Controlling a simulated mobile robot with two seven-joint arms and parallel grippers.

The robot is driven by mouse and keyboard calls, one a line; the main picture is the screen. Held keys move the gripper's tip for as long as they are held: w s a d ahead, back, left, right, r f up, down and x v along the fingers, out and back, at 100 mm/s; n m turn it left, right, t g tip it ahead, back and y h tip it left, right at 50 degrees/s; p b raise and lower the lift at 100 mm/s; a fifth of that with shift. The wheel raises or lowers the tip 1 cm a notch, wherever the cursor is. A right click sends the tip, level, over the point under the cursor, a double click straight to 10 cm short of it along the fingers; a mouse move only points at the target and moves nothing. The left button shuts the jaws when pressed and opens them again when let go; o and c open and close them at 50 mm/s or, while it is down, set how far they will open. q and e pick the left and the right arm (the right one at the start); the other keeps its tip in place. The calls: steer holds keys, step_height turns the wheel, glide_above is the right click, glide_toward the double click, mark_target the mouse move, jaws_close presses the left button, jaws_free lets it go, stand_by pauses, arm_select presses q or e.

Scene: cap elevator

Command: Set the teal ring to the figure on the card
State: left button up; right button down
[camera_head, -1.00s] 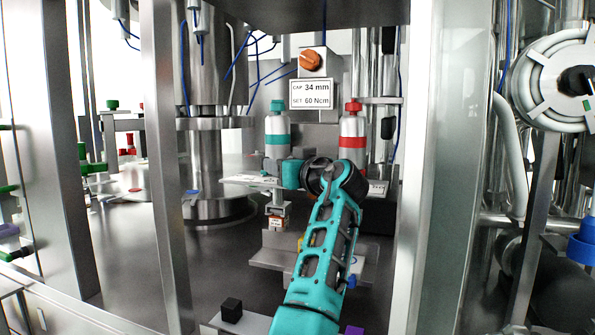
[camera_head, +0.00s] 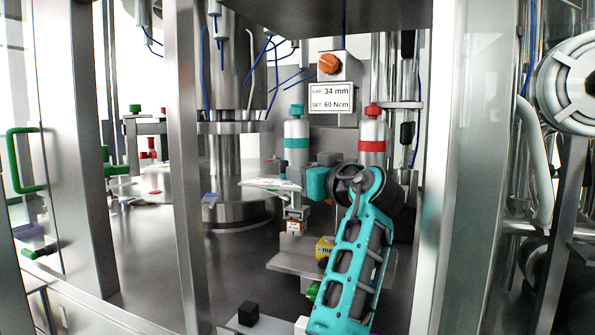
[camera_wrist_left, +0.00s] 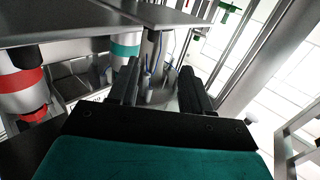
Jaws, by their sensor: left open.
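The teal ring (camera_head: 296,143) is a band around an upright grey cylinder with a teal cap, at the back centre in the head view. It also shows in the wrist view (camera_wrist_left: 125,47). Any scale marks on it are too small to read. The card (camera_head: 331,98) above reads "CAP 34 mm" and "SET 60 Ncm". My left gripper (camera_head: 288,170) is just below and in front of the teal-ringed cylinder, pointing left, apart from the ring. In the wrist view its two dark fingers (camera_wrist_left: 158,82) are open with nothing between them. My right gripper is out of view.
A similar cylinder with a red ring (camera_head: 372,146) and red cap stands to the right. An orange knob (camera_head: 329,64) sits above the card. A thin plate (camera_head: 262,183) lies left of my gripper. Metal posts (camera_head: 186,200) frame the opening. A yellow block (camera_head: 325,247) is lower down.

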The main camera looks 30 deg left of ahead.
arm_select(q)
steer(key=s+a+t+b, duration=0.1)
steer(key=a, duration=0.5)
steer(key=m+t+h+b, duration=0.3)
steer(key=m+t+h, duration=0.3)
steer(key=m+h, duration=0.2)
glide_toward(283, 165)
steer(key=x, duration=0.8)
steer(key=shift+w+a+r, duration=0.1)
steer(key=shift+w+a, duration=0.05)
steer(key=shift+w, duration=0.2)
steer(key=shift+c, duration=0.4)
jaws_close()
